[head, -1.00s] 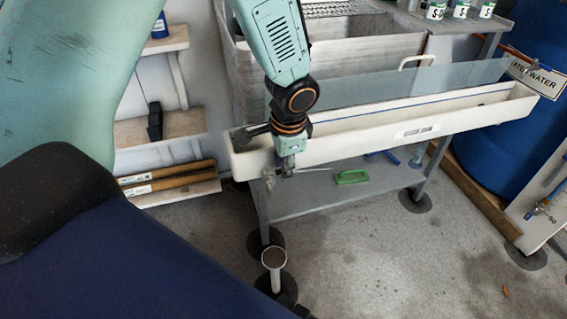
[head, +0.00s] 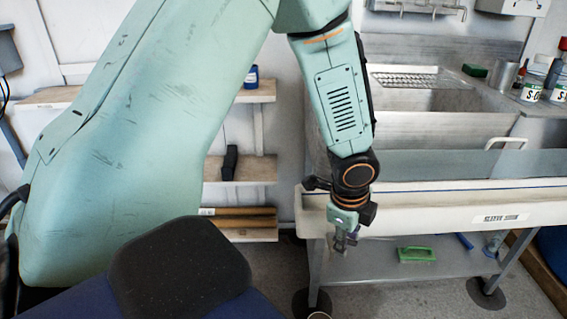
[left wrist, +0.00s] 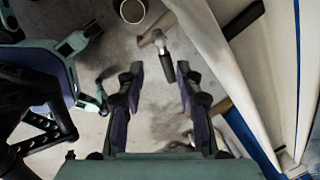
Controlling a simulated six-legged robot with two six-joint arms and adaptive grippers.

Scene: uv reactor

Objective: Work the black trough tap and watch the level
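The white trough (head: 420,218) runs along the right of the head view, with a dark blue line inside it. My left gripper (head: 342,246) points down in front of the trough's left end. In the left wrist view the gripper (left wrist: 160,92) is open, its two dark fingers apart with nothing between their tips. A fitting with a pale body and a black cylindrical part (left wrist: 166,66), which looks like the black tap, lies just beyond the fingertips, close to the trough wall (left wrist: 225,65). It seems not to be touched. The water level cannot be made out. My right gripper is not in view.
A grey lower shelf (head: 380,262) under the trough holds a green brush-like block (head: 416,254). Wooden shelves (head: 240,170) stand behind at left. An upright pipe with a round open top (left wrist: 132,10) rises from the floor nearby. A steel sink (head: 430,125) is behind the trough.

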